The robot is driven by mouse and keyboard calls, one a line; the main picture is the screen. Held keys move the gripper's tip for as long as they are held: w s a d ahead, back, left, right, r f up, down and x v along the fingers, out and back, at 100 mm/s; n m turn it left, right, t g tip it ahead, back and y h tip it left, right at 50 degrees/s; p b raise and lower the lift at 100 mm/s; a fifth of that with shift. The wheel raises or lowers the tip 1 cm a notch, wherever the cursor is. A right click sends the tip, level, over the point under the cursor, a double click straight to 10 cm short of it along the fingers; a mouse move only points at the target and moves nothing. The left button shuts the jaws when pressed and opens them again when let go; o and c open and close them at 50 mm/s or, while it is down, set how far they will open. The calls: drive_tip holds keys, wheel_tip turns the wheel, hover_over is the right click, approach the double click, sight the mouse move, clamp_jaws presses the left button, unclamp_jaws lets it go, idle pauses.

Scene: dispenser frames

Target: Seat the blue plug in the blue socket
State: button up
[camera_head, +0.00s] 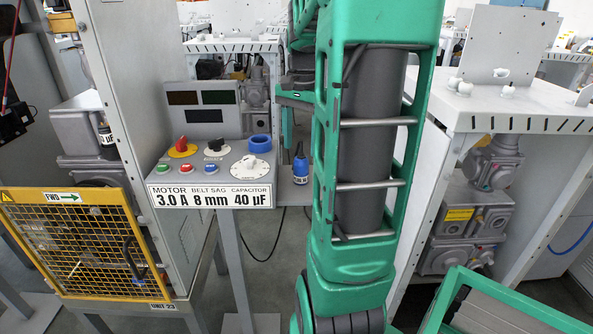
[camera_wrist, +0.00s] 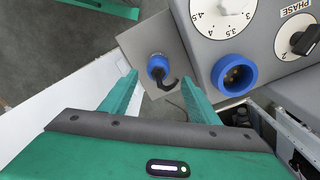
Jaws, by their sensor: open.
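The blue plug (camera_head: 300,167) stands upright on a small grey shelf just right of the control panel, its dark cable end up. In the wrist view the plug (camera_wrist: 157,67) shows beyond my fingertips, between their lines, with a black cable curling from it. The blue socket (camera_head: 259,143) is a thick blue ring on the panel's top right; in the wrist view the socket (camera_wrist: 235,75) shows contacts inside its dark opening, right of the plug. My gripper (camera_wrist: 160,77) is open and empty, its green fingers apart. I cannot tell its exact height above the plug.
The control panel (camera_head: 212,170) carries a white dial (camera_head: 250,167), knobs and coloured buttons. A yellow mesh guard (camera_head: 85,245) stands at left. A white-topped bench (camera_head: 520,110) with grey machinery stands at right. My green arm covers the middle of the head view.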

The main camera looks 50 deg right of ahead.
sight(302, 152)
drive_tip(key=shift+s+f, duration=0.15)
drive_tip(key=shift+f, duration=2.55)
drive_tip(key=shift+c, duration=0.4)
drive_tip(key=c, duration=1.2)
drive_tip(key=shift+o, duration=0.2)
drive_tip(key=shift+r, duration=0.1)
